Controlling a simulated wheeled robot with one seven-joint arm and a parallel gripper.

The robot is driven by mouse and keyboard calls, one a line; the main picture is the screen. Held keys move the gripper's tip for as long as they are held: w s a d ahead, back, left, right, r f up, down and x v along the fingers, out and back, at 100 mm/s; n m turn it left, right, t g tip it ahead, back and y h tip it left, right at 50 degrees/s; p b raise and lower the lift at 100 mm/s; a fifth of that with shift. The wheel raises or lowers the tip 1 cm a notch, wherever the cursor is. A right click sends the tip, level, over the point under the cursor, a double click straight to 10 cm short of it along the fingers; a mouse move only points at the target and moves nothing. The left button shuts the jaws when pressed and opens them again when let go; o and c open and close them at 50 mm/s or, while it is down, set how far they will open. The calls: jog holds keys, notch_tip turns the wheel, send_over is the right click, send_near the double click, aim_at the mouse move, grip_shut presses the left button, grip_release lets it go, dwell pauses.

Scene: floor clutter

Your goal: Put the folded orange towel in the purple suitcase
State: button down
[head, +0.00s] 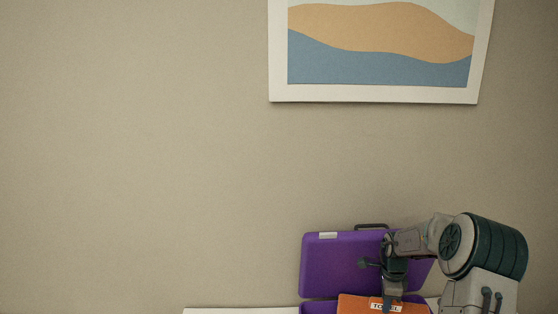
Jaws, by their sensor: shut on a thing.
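The purple suitcase (330,268) stands open at the bottom of the head view, its lid raised against the wall. Only a strip of its base shows at the lower edge. The folded orange towel (356,304) has a white label reading "TOWEL", partly covered by my gripper. My gripper (390,305) points down and is shut on the towel, in front of the lid. The towel overlaps the suitcase base in the picture. The frame cuts off its lower part, so I cannot tell whether it touches the inside.
A framed picture (380,75) hangs on the beige wall above. A white edge (240,310) runs along the bottom left of the suitcase. The wall to the left is bare. The floor is out of view.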

jog(key=shift+f+b, duration=0.85)
jog(key=shift+f, duration=0.3)
jog(key=c, duration=1.2)
grip_release()
jog(key=shift+o, duration=0.2)
jog(key=shift+r, duration=0.1)
jog(key=shift+r, duration=0.3)
notch_tip(320, 180, up, 3)
jog(key=shift+r+b, duration=0.1)
jog(key=shift+b, duration=0.3)
jog(key=s+d+r, duration=0.7)
jog(key=s+d, duration=0.1)
jog(key=shift+s+b, duration=0.25)
jog(key=shift+b, duration=0.2)
